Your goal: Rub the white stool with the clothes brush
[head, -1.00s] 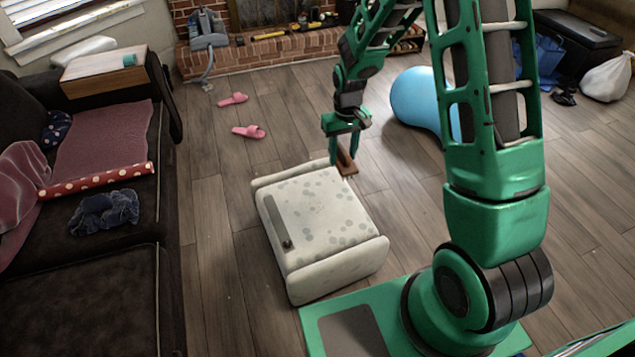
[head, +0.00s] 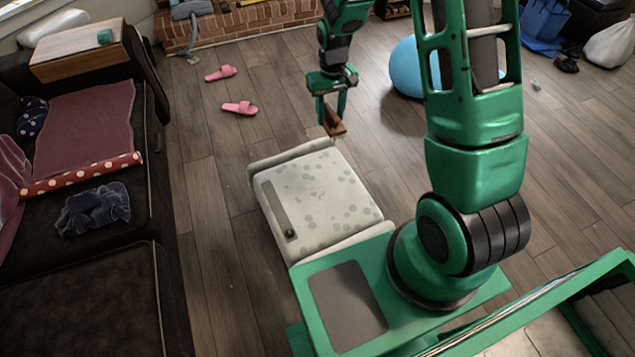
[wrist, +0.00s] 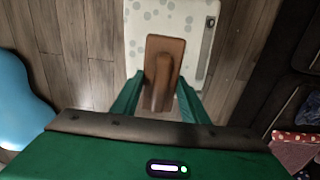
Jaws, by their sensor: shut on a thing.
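The white stool (head: 322,195) stands on the wood floor in front of my base, its top marked with grey spots and a grey strip. In the wrist view, part of the stool (wrist: 138,28) shows beyond the brush. My gripper (head: 333,112) is shut on the brown clothes brush (head: 333,124) near the stool's far edge. In the wrist view the brush (wrist: 165,55) sits between the two green fingers (wrist: 160,100) and overlaps the stool's top. I cannot tell whether the brush touches the stool; in the head view it looks above and beyond the far edge.
A dark sofa (head: 80,270) with a cushion and cloths lies along the left. Pink slippers (head: 238,107) lie on the floor. A blue ball-like object (head: 406,70) is beyond my arm. A brick hearth (head: 240,27) is at the back. Floor left of the stool is clear.

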